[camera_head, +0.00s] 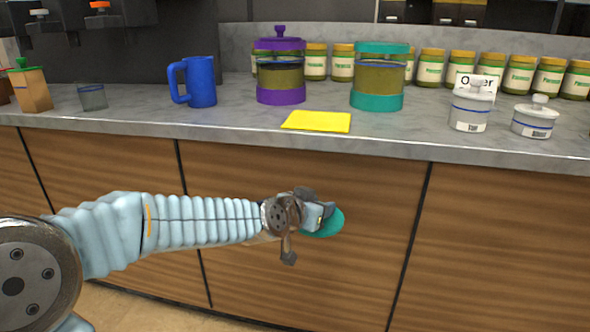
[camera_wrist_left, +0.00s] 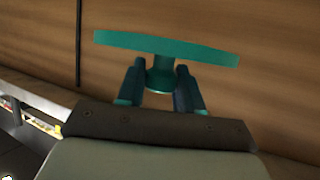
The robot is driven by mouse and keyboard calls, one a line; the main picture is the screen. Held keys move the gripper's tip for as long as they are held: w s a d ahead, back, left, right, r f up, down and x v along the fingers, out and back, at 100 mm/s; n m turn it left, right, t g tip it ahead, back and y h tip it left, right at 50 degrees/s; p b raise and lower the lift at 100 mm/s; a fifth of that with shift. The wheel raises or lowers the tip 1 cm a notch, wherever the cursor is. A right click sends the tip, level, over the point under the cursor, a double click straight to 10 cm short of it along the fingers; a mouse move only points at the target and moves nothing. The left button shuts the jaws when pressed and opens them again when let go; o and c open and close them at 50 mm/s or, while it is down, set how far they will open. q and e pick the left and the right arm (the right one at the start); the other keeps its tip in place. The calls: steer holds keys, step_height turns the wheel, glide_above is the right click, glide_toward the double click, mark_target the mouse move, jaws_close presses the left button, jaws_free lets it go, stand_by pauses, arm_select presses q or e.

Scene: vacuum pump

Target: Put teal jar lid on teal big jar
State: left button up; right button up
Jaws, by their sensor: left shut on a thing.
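The teal jar lid (camera_head: 325,224) is held by my left gripper (camera_head: 312,215) in front of the wooden cabinet, below the counter edge. In the left wrist view, the fingers of my left gripper (camera_wrist_left: 160,85) are shut on the knob of the teal jar lid (camera_wrist_left: 165,48), with its flat disc beyond the fingertips. The teal big jar (camera_head: 377,85) stands upright on the counter, up and to the right of the gripper. It has teal bands at top and base, olive-coloured contents, and no knobbed lid on top. My right gripper is not in view.
A purple lidded jar (camera_head: 280,75) stands left of the teal jar, with a yellow cloth or sheet (camera_head: 317,121) in front. A blue mug (camera_head: 201,82) is farther left. White lidded pots (camera_head: 471,108) stand right. Several small jars (camera_head: 431,68) line the back. The counter edge (camera_head: 370,148) lies above the gripper.

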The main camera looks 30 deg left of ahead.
arm_select(q)
steer(key=w+d+f+y, duration=0.1)
steer(key=w+f, duration=0.1)
steer(key=f, duration=0.6)
steer(key=w+d+f+n+y, duration=0.1)
steer(key=w+d+f, duration=0.1)
steer(key=f, duration=0.5)
steer(key=shift+w+f+n, duration=0.25)
steer(key=shift+f+n, duration=0.05)
steer(key=shift+f, duration=0.05)
